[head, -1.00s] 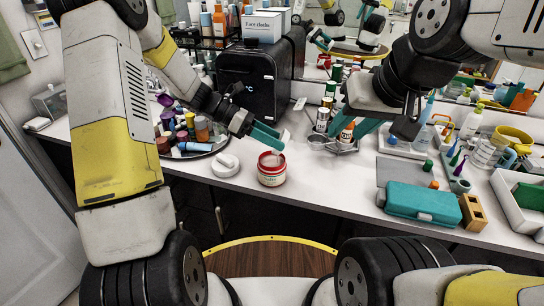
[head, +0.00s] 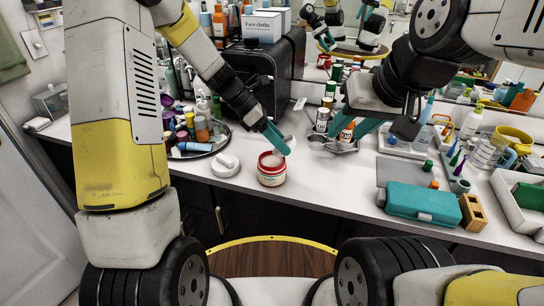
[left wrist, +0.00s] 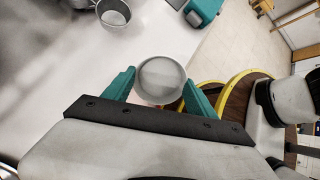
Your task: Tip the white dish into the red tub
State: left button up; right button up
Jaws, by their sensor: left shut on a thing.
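My left gripper (head: 279,143) is shut on the white dish (head: 288,144), just above the red tub (head: 271,174). The dish looks tilted in the head view, largely covered by the teal fingers. In the left wrist view the round dish (left wrist: 161,78) sits between the fingertips of my left gripper (left wrist: 160,88). The tub stands upright and open on the counter. A small red strip shows below the dish in the wrist view. I cannot tell what is left in the dish. My right gripper (head: 352,128) has its fingers apart above the counter, further right.
A white lid (head: 226,165) lies left of the tub. A tray (head: 205,147) of bottles stands behind it. A metal cup (head: 318,141) and an orange-capped bottle (head: 347,132) are to the right. A teal case (head: 422,202) lies further right. The counter's front edge is close to the tub.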

pick_arm(q)
jog(key=shift+d+f+y, duration=0.1)
jog(key=shift+y, duration=0.3)
jog(key=shift+s+d+f+t+y, duration=0.15)
jog(key=shift+d+y, duration=0.15)
jog(key=shift+y, duration=0.3)
jog(key=shift+d+f+t+y, duration=0.15)
jog(key=shift+d+y, duration=0.1)
jog(key=shift+y, duration=0.35)
jog(key=shift+f+y, duration=0.2)
jog(key=shift+y, duration=0.4)
